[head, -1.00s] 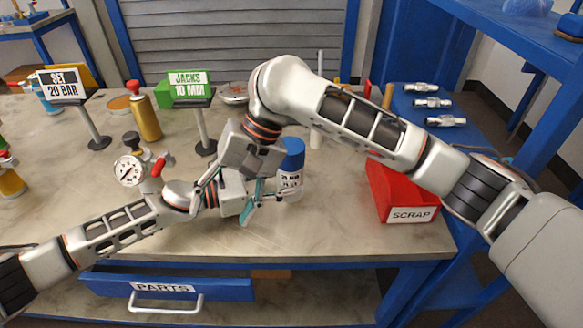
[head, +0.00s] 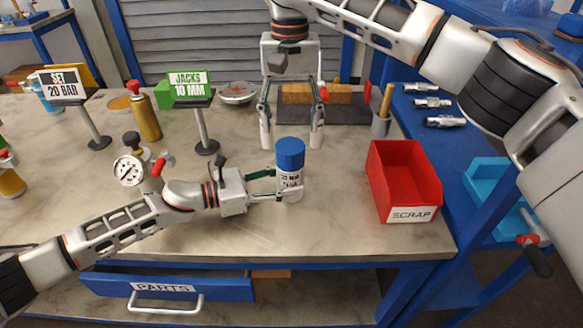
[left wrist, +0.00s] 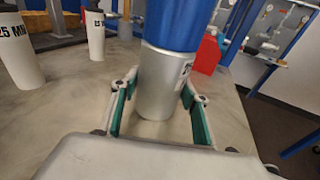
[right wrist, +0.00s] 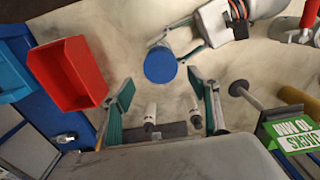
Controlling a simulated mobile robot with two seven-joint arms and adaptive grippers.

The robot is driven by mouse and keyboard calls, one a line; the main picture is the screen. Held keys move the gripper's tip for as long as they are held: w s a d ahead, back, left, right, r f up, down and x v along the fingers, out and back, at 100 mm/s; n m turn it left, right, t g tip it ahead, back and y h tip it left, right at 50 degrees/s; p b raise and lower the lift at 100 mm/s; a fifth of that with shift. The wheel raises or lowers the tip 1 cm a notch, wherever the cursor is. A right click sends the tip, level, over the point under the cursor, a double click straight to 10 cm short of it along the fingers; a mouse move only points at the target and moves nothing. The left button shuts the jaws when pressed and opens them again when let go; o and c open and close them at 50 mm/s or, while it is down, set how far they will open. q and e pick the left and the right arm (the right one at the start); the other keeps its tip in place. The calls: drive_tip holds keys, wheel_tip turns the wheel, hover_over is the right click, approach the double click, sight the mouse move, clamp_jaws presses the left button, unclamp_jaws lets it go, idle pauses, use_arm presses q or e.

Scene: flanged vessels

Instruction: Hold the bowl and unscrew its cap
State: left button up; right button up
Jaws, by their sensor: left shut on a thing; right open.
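The task's bowl appears as an upright silver cylinder (head: 291,186) with a printed label. Its blue cap (head: 290,153) sits on top. My left gripper (head: 283,190) is shut around the body from the left, below the cap. The left wrist view shows the silver body (left wrist: 164,85) between the teal-padded fingers, with the blue cap (left wrist: 180,22) above. My right gripper (head: 292,108) is open and empty, fingers pointing down, above and behind the cap in the head view. In the right wrist view the round cap top (right wrist: 160,67) lies beyond the open fingertips, apart from them.
Two white posts (head: 265,132) (head: 316,132) stand behind the vessel. A red SCRAP bin (head: 403,180) is at the right. A JACKS sign (head: 190,88) and a pressure gauge (head: 130,170) stand at the left. Bench between vessel and bin is clear.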

sight(290, 145)
drive_tip(key=shift+f, duration=3.1)
drive_tip(key=m, duration=0.4)
drive_tip(key=shift+m, duration=0.4)
drive_tip(key=m, duration=1.2)
